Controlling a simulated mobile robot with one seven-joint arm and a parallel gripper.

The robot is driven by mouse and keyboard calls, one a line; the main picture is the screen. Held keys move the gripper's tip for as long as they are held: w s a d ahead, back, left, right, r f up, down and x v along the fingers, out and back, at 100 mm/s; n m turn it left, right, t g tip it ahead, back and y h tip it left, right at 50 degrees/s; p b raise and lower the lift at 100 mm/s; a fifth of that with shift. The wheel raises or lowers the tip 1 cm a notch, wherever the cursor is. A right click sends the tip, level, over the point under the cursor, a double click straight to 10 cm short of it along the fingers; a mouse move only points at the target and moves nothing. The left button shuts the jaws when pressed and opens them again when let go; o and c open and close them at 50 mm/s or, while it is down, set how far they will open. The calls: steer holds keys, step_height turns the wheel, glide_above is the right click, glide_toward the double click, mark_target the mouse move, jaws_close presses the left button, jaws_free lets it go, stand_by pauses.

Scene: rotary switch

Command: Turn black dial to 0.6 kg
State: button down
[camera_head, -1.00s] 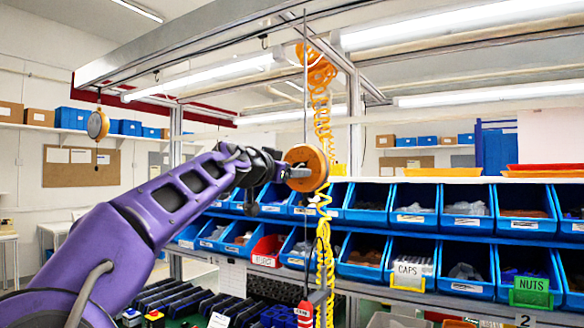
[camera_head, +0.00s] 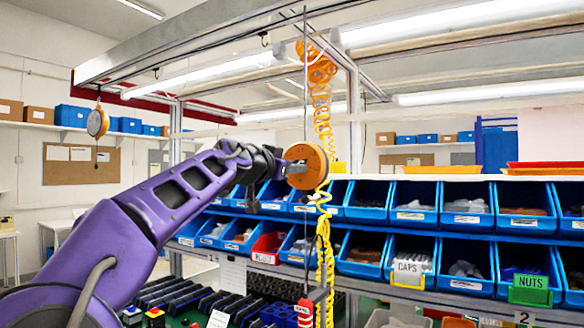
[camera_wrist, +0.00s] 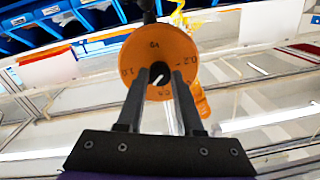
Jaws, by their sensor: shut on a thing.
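The round orange balancer (camera_head: 308,157) hangs on a rod in the middle of the head view. The wrist view shows its face (camera_wrist: 137,50) with printed marks; "0.2" reads at the right, what looks like "1.0" at the left, and "kg" at the top. The black dial (camera_wrist: 160,68) sits at its centre with a short white pointer line that slants. My gripper (camera_wrist: 160,77) has one finger on each side of the dial and is shut on it. The marks at the bottom of the face are partly hidden between the fingers.
A coiled yellow hose (camera_head: 323,240) hangs just by the balancer. Blue bins (camera_head: 414,206) fill the rack behind and to the right. A metal rail (camera_head: 205,40) runs overhead.

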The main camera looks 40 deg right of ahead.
steer(key=shift+n, duration=4.7)
steer(key=c, duration=0.6)
jaws_free()
steer(key=shift+o, duration=0.2)
steer(key=shift+s, duration=0.1)
steer(key=b+v, duration=0.2)
steer(key=v, duration=1.5)
steer(key=shift+a+r, duration=0.2)
steer(key=shift+r, duration=0.2)
